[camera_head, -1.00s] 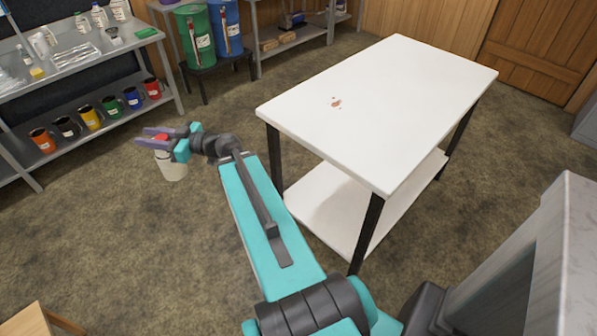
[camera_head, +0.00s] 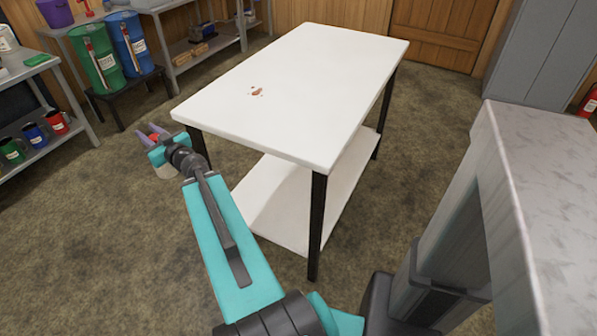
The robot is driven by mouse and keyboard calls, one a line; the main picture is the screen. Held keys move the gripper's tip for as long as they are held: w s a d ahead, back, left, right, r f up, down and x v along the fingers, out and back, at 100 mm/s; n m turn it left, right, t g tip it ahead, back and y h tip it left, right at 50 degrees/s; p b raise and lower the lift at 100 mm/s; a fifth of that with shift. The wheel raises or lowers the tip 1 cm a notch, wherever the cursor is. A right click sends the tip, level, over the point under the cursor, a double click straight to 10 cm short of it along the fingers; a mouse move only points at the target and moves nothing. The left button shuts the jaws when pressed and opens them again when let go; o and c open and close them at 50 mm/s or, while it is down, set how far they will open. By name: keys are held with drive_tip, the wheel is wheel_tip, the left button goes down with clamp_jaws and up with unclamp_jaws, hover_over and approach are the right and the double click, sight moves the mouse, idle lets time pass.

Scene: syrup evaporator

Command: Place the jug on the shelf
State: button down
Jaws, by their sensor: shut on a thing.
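My gripper (camera_head: 157,135) is at the left of the view, left of the white table, over the carpet. It is shut on the white jug (camera_head: 166,171), which has a red top. The jug hangs below the fingers, and my gripper hides most of it. The white table (camera_head: 330,112) has a lower shelf (camera_head: 290,195) between black legs, and this shelf looks bare. A grey metal shelf unit (camera_head: 62,142) stands at the left edge, partly out of view. I cannot tell which shelf the task means.
Several mugs (camera_head: 34,134) stand on the left unit's lower shelf. Green (camera_head: 95,55) and blue (camera_head: 131,43) drums stand on a black stand behind. The carpet between is clear.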

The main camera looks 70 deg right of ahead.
drive_tip(key=s+d+f+m+g+h+b, duration=0.3)
drive_tip(key=s+d+f, duration=0.4)
drive_tip(key=f, duration=0.5)
drive_tip(key=s+d+f+m+g+h+b, duration=0.4)
drive_tip(key=s+d+f+b, duration=0.3)
drive_tip(key=s+f, duration=0.5)
drive_tip(key=s+d+f+m+g+h+b, duration=0.4)
drive_tip(key=s+d+f, duration=0.5)
drive_tip(key=f, duration=0.4)
drive_tip(key=shift+s+f+g+b, duration=0.35)
drive_tip(key=shift+s+g+b, duration=0.25)
drive_tip(key=shift+g+b, duration=0.4)
drive_tip(key=w+d+b, duration=0.1)
drive_tip(key=w+d, duration=0.2)
drive_tip(key=d, duration=0.3)
drive_tip(key=w+d+f+b, duration=0.1)
drive_tip(key=w+d+b, duration=0.1)
drive_tip(key=w+d, duration=0.2)
drive_tip(key=shift+s+x, duration=0.3)
drive_tip(key=shift+x, duration=1.15)
drive_tip(key=shift+d+f, duration=0.2)
drive_tip(key=shift+w+d+f+b, duration=0.1)
drive_tip(key=shift+d+f+b, duration=0.15)
drive_tip(key=shift+f+b, duration=0.45)
drive_tip(key=shift+w+d+f+b, duration=0.15)
drive_tip(key=shift+d+f+b, duration=0.15)
drive_tip(key=shift+f, duration=1)
